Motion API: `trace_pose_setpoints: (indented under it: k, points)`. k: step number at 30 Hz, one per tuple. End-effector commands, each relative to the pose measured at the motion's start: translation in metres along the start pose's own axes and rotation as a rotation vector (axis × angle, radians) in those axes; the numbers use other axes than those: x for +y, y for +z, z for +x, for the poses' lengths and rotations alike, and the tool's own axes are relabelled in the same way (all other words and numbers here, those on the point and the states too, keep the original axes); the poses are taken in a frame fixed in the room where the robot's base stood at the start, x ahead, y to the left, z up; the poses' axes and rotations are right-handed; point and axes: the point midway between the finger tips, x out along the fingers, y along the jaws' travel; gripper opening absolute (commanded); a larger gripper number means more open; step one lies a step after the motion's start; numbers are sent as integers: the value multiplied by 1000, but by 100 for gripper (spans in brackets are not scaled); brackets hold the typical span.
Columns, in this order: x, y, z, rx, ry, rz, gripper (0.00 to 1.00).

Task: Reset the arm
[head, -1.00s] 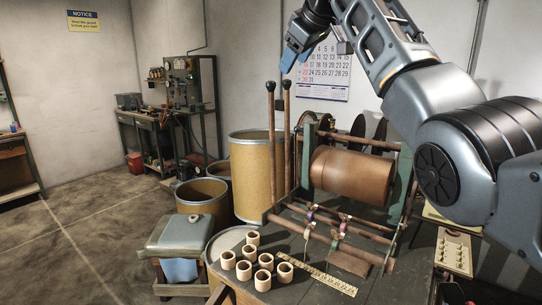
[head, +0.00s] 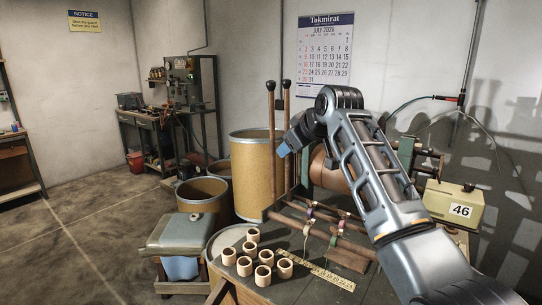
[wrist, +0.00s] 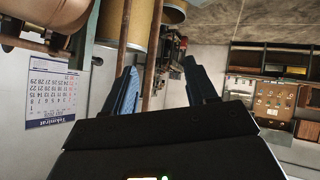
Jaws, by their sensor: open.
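My gripper (head: 284,150) is in front of the tall levers on the winding machine in the head view, above the bench. In the wrist view its two dark fingers (wrist: 163,88) stand apart with nothing held between them. My arm crosses in front of the brown drum (head: 327,172) and hides much of the winding machine. In the wrist view the drum (wrist: 38,20) shows upside down at the top left.
Several tan cores (head: 264,257) stand on the bench by a yellow ruler (head: 328,276). Two wooden levers (head: 271,130) rise behind my gripper. A tall tan barrel (head: 249,180) stands left of them. A yellow box marked 46 (head: 440,205) is at the right. The floor at left is clear.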

Motion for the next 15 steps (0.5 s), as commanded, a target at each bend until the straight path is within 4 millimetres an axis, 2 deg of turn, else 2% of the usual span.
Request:
trace_pose_setpoints:
  k: [1, 7, 11, 15]
  points:
    - [-13, 28, 12, 3, 0, 23, 57]
    - [-54, 114, 37, 42, 25, 111, 57]
    - [-82, 169, 42, 65, 45, 168, 57]
    - [-113, 227, 38, 88, 71, 226, 57]
